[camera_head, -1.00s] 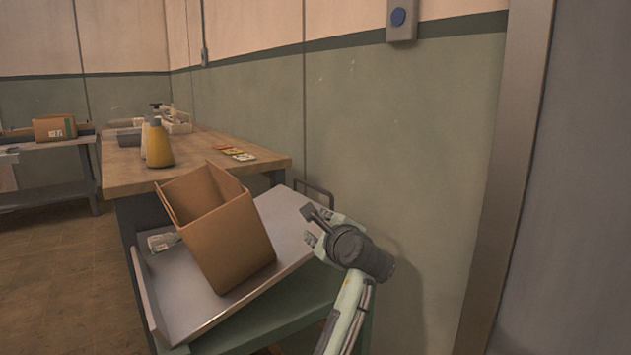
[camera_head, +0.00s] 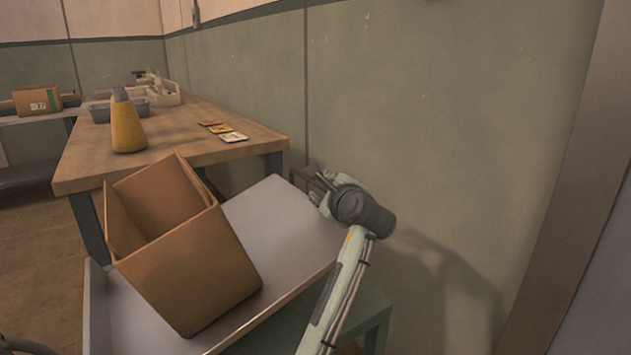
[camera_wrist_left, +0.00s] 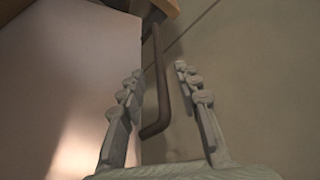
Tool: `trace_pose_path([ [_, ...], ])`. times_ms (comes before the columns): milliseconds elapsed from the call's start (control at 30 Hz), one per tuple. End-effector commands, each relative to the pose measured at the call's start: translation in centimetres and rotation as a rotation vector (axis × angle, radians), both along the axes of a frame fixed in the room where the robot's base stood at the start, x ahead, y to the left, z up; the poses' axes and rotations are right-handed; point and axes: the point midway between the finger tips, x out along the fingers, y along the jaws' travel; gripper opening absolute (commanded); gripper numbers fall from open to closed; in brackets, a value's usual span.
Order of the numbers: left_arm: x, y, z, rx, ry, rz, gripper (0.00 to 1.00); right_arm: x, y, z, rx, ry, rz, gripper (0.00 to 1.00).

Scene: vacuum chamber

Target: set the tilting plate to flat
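The tilting plate (camera_head: 285,225) is a grey metal tray that slopes down to the left, above a green stand. An open cardboard box (camera_head: 190,270) rests tilted on it. A dark bar handle (camera_head: 297,176) is at the plate's far right edge, partly hidden by my gripper. My left gripper (camera_head: 316,180) is at this edge. In the left wrist view the gripper (camera_wrist_left: 158,78) is open, with the handle (camera_wrist_left: 160,90) seen between its fingers; I cannot tell whether they touch it. The plate (camera_wrist_left: 75,80) fills the left of that view. My right gripper is not in view.
A wooden table (camera_head: 185,155) stands behind the plate, with a yellow bottle (camera_head: 127,125), cards (camera_head: 222,131) and a grey bin (camera_head: 100,112). A green wall (camera_head: 430,130) is close on the right. Another box (camera_head: 37,99) is on a far-left bench.

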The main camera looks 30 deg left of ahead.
Motion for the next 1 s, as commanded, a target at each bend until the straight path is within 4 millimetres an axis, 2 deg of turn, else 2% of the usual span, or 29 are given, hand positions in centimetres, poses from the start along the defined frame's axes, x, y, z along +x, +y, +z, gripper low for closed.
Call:
trace_pose_path([
  [300, 3.1, 3.7, -1.2, 0.000, 0.000, 0.001, 0.33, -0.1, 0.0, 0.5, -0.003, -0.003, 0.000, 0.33],
  [467, 3.7, 4.5, -1.4, -0.002, 0.001, 0.001, 0.33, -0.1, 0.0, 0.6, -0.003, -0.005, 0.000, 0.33],
  [700, 3.7, 4.5, -1.4, -0.001, 0.000, 0.001, 0.33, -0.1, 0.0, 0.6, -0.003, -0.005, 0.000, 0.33],
  [733, 3.7, 4.5, -1.4, -0.001, 0.000, 0.001, 0.31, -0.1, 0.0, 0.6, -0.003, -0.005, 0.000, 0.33],
  [1000, 3.7, 4.5, -1.4, -0.002, 0.001, 0.001, 0.00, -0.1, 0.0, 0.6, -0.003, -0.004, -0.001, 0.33],
])
